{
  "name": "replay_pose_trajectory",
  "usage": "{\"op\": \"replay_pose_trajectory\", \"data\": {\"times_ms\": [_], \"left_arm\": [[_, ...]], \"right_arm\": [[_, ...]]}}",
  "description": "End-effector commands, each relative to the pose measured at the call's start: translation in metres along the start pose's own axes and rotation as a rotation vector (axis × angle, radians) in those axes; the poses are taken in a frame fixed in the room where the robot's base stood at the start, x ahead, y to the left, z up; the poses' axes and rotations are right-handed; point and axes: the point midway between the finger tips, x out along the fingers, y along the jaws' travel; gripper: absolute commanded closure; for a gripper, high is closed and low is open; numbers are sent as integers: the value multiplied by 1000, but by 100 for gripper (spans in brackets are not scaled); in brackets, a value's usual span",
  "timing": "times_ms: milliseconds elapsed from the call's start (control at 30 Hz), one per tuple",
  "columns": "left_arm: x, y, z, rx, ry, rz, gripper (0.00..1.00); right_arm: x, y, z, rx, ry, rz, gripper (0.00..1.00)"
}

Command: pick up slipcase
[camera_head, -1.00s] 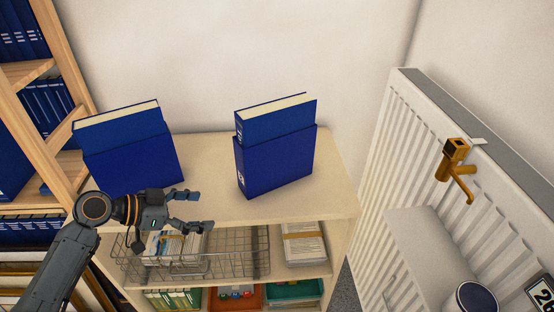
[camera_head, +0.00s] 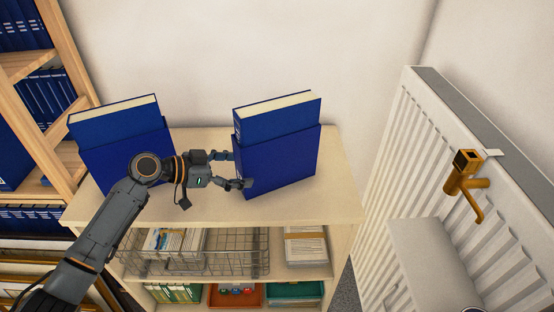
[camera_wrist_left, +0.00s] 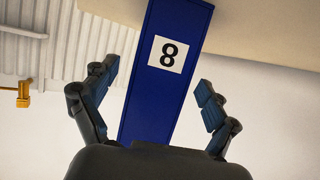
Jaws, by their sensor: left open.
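A blue slipcase (camera_head: 283,165) stands upright on the shelf top, with a blue book (camera_head: 275,119) sticking out of its top. Its narrow side, with a white label reading 8, shows in the left wrist view (camera_wrist_left: 153,108) between the fingers. My left gripper (camera_head: 238,170) is open at this narrow side, one finger on each side of it. The near fingertip overlaps the slipcase's front lower edge in the head view; the far fingertip is close to its left edge. I cannot tell whether they touch it.
A second blue slipcase (camera_head: 110,158) with a book stands on the left of the light wooden shelf top (camera_head: 337,185), partly behind my left arm. A wire basket (camera_head: 235,250) is below. A radiator (camera_head: 390,180) with a brass valve (camera_head: 466,180) is on the right.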

Motion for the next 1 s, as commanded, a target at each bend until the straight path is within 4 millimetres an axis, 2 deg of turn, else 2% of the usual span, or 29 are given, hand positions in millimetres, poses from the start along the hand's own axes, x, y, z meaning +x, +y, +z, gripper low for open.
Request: {"op": "replay_pose_trajectory", "data": {"times_ms": [133, 267, 567, 900, 1000], "left_arm": [[24, 0, -7, 0, 2, 3, 13], [40, 0, -5, 0, 1, 1, 13], [44, 0, -5, 0, 0, 1, 13], [44, 0, -4, 0, 0, 1, 82], [43, -1, -10, 2, 11, -1, 86]], "right_arm": [[-5, 3, -2, -1, 3, 4, 60], [-2, 7, -2, -2, 4, 8, 60], [-2, 12, -3, -3, 6, 14, 60], [-2, 11, -4, -2, 7, 13, 60], [-2, 11, -4, -2, 7, 13, 60]]}}
